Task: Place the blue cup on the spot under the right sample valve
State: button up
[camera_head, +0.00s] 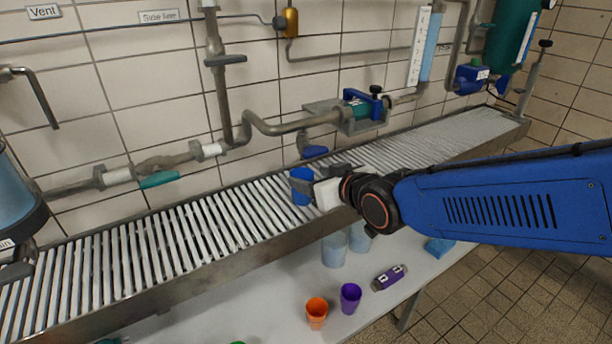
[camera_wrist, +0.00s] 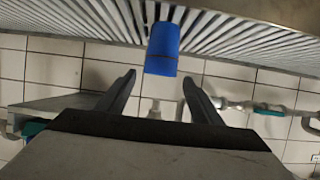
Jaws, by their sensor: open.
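The blue cup (camera_head: 302,187) is at the slatted grating, just beyond my gripper's fingertips in the head view. In the wrist view the blue cup (camera_wrist: 162,48) appears against the slats, centred just past the two fingertips. My gripper (camera_head: 321,178) is open, its dark fingers spread with a clear gap in the wrist view (camera_wrist: 159,78). No finger visibly closes on the cup. A blue-handled valve (camera_head: 366,104) with a teal body sits on the wall pipe behind. I cannot tell whether it is the right sample valve. No marked spot can be made out.
The slatted grating (camera_head: 150,235) runs along the tiled wall, with a raised metal front edge. The grating is clear left of the cup. Pipes (camera_head: 292,126) run behind it.

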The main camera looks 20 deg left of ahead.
jog(key=v, duration=0.7)
jog(key=w+d+f+m+h, duration=0.1)
jog(key=d+f+m+h, duration=0.15)
jog(key=d, duration=0.95)
jog(key=d+f+m+h, duration=0.15)
jog(key=d+h, duration=0.25)
jog(key=d, duration=0.7)
jog(key=s+d+f+m+g+h, duration=0.2)
jog(key=s+d+m, duration=0.1)
jog(key=s+d, duration=0.4)
jog(key=s+d+f+m+g+h, duration=0.2)
jog(key=s+d+m, duration=0.1)
jog(key=s+d, duration=0.5)
jog(key=d, duration=0.3)
jog(key=shift+d+f, duration=0.3)
jog(key=shift+f, duration=0.1)
